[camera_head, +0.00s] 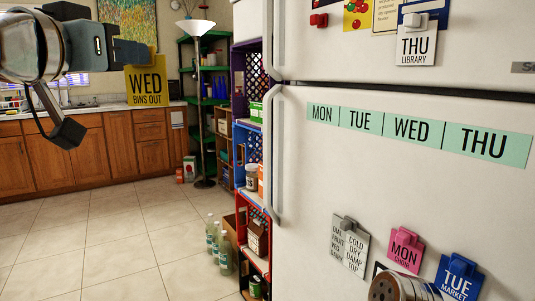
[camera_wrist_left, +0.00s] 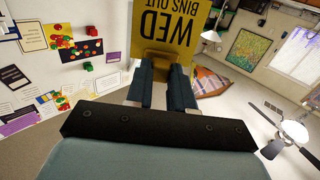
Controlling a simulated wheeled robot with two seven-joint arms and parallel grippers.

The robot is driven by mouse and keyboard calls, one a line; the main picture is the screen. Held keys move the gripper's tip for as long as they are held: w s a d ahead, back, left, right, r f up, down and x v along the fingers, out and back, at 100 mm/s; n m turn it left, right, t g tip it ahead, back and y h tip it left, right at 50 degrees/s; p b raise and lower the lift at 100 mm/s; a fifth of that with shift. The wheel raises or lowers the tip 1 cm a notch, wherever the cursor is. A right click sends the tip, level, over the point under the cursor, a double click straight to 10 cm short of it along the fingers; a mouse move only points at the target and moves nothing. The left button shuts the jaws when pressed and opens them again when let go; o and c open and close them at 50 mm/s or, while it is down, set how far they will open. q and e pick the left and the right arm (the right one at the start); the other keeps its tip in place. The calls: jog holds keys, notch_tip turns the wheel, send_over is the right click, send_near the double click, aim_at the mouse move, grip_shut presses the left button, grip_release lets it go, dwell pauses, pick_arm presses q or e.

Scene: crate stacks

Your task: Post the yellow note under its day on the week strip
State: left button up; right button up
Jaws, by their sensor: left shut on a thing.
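The yellow note (camera_head: 147,88) reads "WED BINS OUT". My left gripper (camera_head: 133,54) is shut on its top part and holds it upright in the air, left of the fridge and well apart from it. In the left wrist view the note (camera_wrist_left: 165,38) appears upside down between the fingers (camera_wrist_left: 162,78). The mint-green week strip (camera_head: 415,129) is on the white fridge door, reading MON, TUE, WED, THU from left to right. The door directly under the strip's WED is bare. My right gripper is not seen.
Lower on the fridge door (camera_head: 330,185) are a grey list note (camera_head: 350,243), a pink MON note (camera_head: 404,248) and a blue TUE note (camera_head: 459,278). A white THU note (camera_head: 416,45) hangs on the upper door. The long door handle (camera_head: 276,155) and stacked crates (camera_head: 240,140) stand between.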

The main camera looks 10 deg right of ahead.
pick_arm(q)
jog(key=w+d+f+m+g+h+b, duration=0.1)
jog(key=w+d+f+m+g+h, duration=0.15)
jog(key=d+f, duration=0.55)
jog(key=w+d+f+m+g+h, duration=0.25)
jog(key=d+f+h, duration=0.2)
jog(key=d, duration=0.75)
jog(key=s+d+f+m+g+h+b, duration=0.1)
jog(key=s+d+f+m+g, duration=0.1)
jog(key=d+f, duration=0.4)
jog(key=s+d+f+m+g+h, duration=0.2)
jog(key=s+d+f+g, duration=0.15)
jog(key=d, duration=0.45)
jog(key=shift+t, duration=0.35)
jog(key=shift+w+p+x, duration=0.15)
jog(key=shift+p+x, duration=0.95)
jog(key=shift+x, duration=1.35)
jog(key=shift+w+p+x, duration=0.1)
jog(key=shift+p+x, duration=0.95)
jog(key=shift+x, duration=1.4)
jog(key=shift+a+f, duration=0.1)
jog(key=shift+f, duration=0.1)
jog(key=shift+w+d+r, duration=0.1)
jog(key=shift+w+d, duration=0.05)
jog(key=shift+d, duration=0.05)
jog(key=o, duration=0.9)
